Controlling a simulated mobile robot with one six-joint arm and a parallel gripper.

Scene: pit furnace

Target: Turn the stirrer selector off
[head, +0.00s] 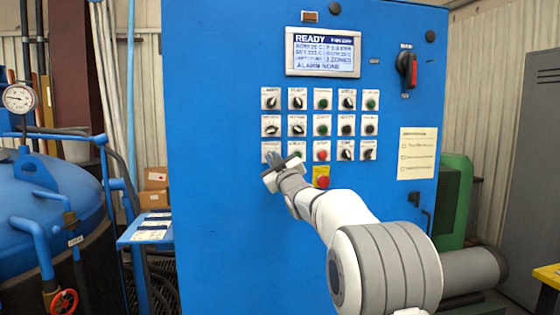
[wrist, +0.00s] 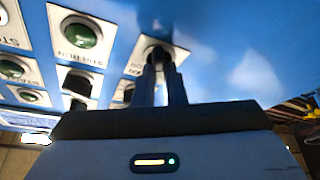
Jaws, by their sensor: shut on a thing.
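My gripper (head: 274,158) is at the lower-left corner of the button grid on the blue cabinet. In the wrist view its two fingers (wrist: 164,75) are close together, shut on a small black selector knob (wrist: 157,50) on a white plate. The plate (head: 268,146) is the left one in the bottom row in the head view. Its lettering is mostly hidden or too blurred to read, so I cannot confirm that it is the stirrer selector. The fingers cover much of the knob, and its pointer direction cannot be told.
Other selectors and buttons sit close by, including a red button (head: 322,155) and a red emergency button (head: 322,182). A display (head: 324,51) reads READY above. A red-black rotary switch (head: 408,70) is at upper right. A blue vessel (head: 45,195) stands at left.

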